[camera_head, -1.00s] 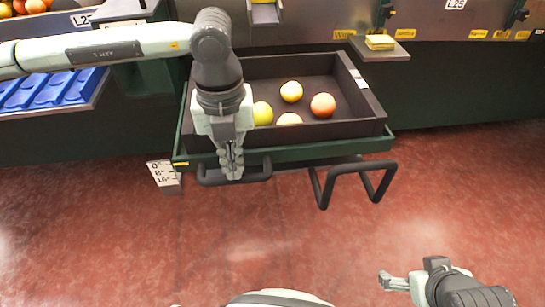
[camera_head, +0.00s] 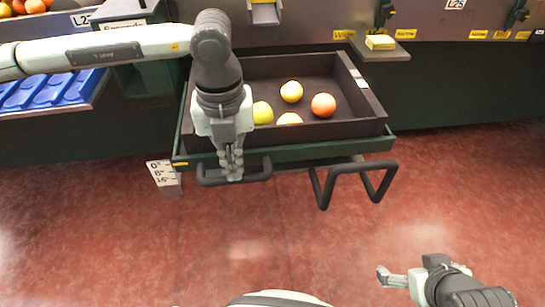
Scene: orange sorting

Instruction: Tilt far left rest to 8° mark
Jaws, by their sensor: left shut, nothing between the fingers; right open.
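The rest is a dark green tilting tray frame (camera_head: 330,150) that bears a dark brown crate (camera_head: 322,131) with several round fruits in it. A white angle scale (camera_head: 162,172) marked 0°, 8° and 16° hangs at its left front corner. A yellow pointer mark (camera_head: 180,163) on the frame sits near the 0° line. A dark handle bar (camera_head: 208,181) runs below the front left edge. My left gripper (camera_head: 234,176) is shut at this handle, its fingers overlapping the bar; I cannot tell whether they touch it. My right gripper (camera_head: 384,279) is open and empty, low at the right, away from the rest.
A second dark handle (camera_head: 354,170) sticks out below the frame's right front. A small shelf with a yellow pad (camera_head: 380,42) is behind right. Blue trays (camera_head: 45,90) lie at the left. The red floor in front is clear.

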